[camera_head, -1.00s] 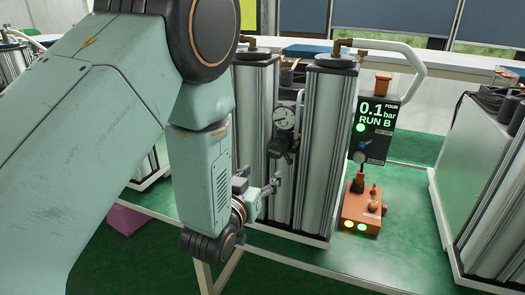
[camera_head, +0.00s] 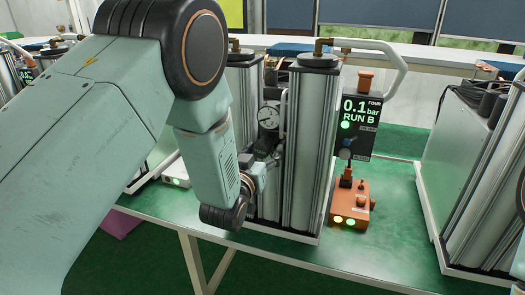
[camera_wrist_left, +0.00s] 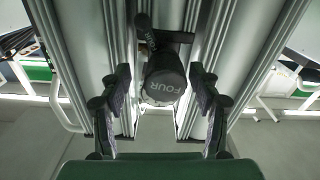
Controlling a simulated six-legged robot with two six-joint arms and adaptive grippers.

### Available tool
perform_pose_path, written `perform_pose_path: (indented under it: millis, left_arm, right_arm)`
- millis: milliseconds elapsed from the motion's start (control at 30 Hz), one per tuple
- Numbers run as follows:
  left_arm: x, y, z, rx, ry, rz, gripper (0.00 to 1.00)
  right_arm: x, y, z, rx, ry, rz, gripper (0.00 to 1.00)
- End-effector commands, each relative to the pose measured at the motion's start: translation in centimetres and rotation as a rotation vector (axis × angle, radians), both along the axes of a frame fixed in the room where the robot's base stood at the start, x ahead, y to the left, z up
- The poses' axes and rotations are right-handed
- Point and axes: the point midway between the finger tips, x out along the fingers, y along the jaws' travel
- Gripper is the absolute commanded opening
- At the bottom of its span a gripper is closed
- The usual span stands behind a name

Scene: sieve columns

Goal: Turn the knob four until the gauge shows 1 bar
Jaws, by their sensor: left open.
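The dark round knob (camera_wrist_left: 164,84) marked FOUR sits between two silver columns in the left wrist view. My left gripper (camera_wrist_left: 158,92) is open, with one finger on each side of the knob and visible gaps between. In the head view my left gripper (camera_head: 270,163) is just below the knob, close to the column. The display (camera_head: 361,124) marked FOUR reads 0.1 bar, RUN B, with a green light.
A silver column (camera_head: 311,150) stands directly right of my left gripper. An orange box (camera_head: 350,207) with lit lamps sits on the green bench (camera_head: 395,235). Another unit (camera_head: 465,150) stands at the right, with bare bench between.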

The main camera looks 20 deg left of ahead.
Motion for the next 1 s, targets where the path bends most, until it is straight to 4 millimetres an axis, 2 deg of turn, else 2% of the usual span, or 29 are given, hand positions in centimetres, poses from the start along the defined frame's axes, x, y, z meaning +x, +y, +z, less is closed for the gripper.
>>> perform_pose_path:
  millis: [233,867,1000]
  left_arm:
    - [0.00,0.17,-0.02,-0.001,0.000,0.001,0.62]
    - [0.00,0.11,-0.01,0.000,0.000,0.000,0.08]
    - [0.00,0.13,-0.02,0.005,0.000,0.001,0.08]
  right_arm:
    - [0.02,0.00,-0.02,0.000,0.000,0.000,0.55]
    - [0.01,0.00,-0.02,0.000,0.000,0.000,0.55]
    - [0.01,0.00,-0.05,0.000,0.000,0.000,0.55]
